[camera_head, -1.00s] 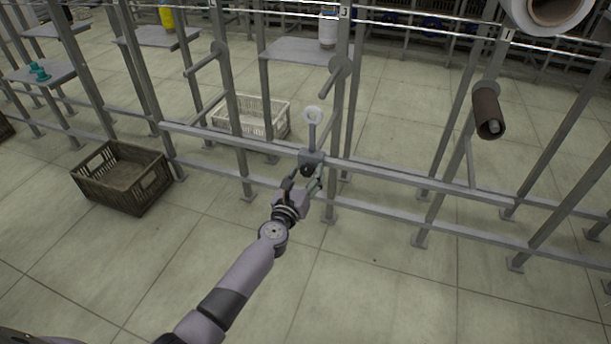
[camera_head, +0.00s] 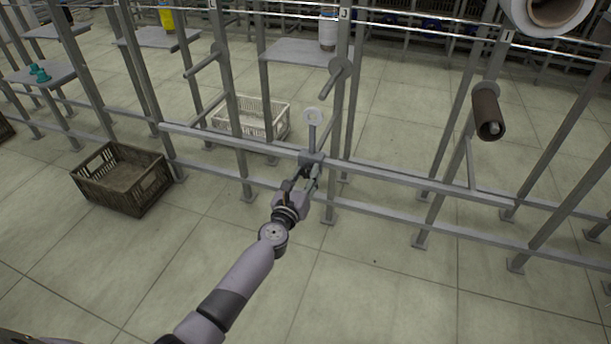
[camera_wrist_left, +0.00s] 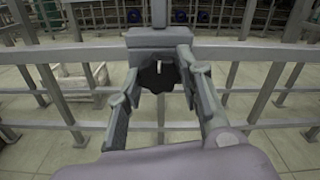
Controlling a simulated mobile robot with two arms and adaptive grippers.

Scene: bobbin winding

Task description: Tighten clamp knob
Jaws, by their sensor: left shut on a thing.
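A grey clamp (camera_head: 312,158) sits on the upper rail of the metal frame, with a post and a pale ring-shaped eye (camera_head: 313,116) standing up from it. The black lobed clamp knob (camera_wrist_left: 158,77) is on the clamp's near side, below its block (camera_wrist_left: 160,38). My left gripper (camera_head: 302,180) reaches up to the clamp from the front. In the left wrist view my left gripper (camera_wrist_left: 158,85) has a finger on either side of the knob and is shut on it. In the head view the knob is mostly hidden by the fingers. My right gripper is not in view.
The frame's long rails (camera_head: 400,179) and uprights surround the clamp. A brown crate (camera_head: 122,178) stands on the floor at left, and a pale crate (camera_head: 250,119) behind the frame. A brown bobbin (camera_head: 488,114) hangs at right. The floor in front is clear.

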